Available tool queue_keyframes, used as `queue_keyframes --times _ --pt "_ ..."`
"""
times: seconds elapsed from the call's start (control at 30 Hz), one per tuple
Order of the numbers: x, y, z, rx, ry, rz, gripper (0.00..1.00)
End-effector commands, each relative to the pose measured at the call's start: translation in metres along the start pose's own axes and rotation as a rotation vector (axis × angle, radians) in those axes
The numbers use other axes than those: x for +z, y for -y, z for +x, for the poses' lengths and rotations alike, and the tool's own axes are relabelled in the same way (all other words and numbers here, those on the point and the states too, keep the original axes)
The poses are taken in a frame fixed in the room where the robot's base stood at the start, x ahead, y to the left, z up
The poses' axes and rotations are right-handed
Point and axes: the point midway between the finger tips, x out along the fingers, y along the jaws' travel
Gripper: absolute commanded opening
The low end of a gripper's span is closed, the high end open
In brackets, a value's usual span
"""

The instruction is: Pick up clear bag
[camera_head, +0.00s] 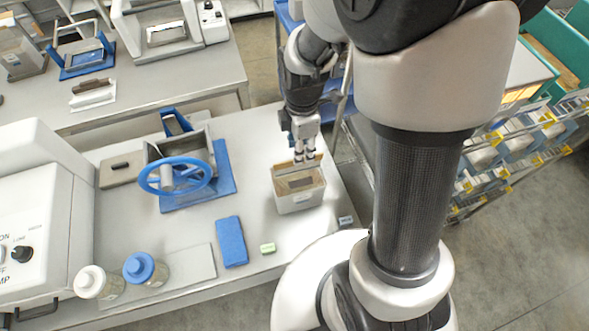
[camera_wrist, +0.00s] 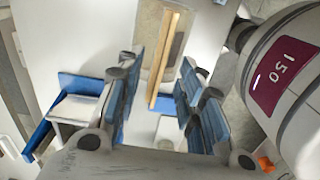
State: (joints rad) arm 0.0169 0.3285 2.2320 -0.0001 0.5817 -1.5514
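A pale, partly see-through container with a tan top edge (camera_head: 298,200) stands upright near the right end of the near table. I cannot tell for certain whether it is the clear bag. My gripper (camera_head: 304,158) points down just over its far edge. In the wrist view my gripper (camera_wrist: 158,98) is open, its blue-padded fingers apart. A tan strip (camera_wrist: 166,62) shows in the gap between them, next to a greyish panel. I cannot tell whether the fingers touch it. The lower part of the container is hidden in the wrist view.
A blue handwheel (camera_head: 178,176) on a metal device stands left of the container. Two capped jars (camera_head: 146,268) stand at front left. A wire rack (camera_head: 500,160) is at right.

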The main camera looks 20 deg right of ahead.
Motion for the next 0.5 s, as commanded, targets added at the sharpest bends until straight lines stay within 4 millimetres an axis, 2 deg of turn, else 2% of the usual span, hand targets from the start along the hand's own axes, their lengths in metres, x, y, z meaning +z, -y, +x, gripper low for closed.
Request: queue_keyframes --times 0.03,0.1,0.33,0.5 --pt "0.000 0.001 0.011 -0.004 0.000 0.000 0.35" --pt "0.000 0.001 0.020 -0.003 0.000 0.000 0.35" --pt "-0.001 0.000 0.034 -0.001 0.000 0.000 0.35" --pt "-0.006 0.001 0.060 -0.004 0.000 0.001 0.35"
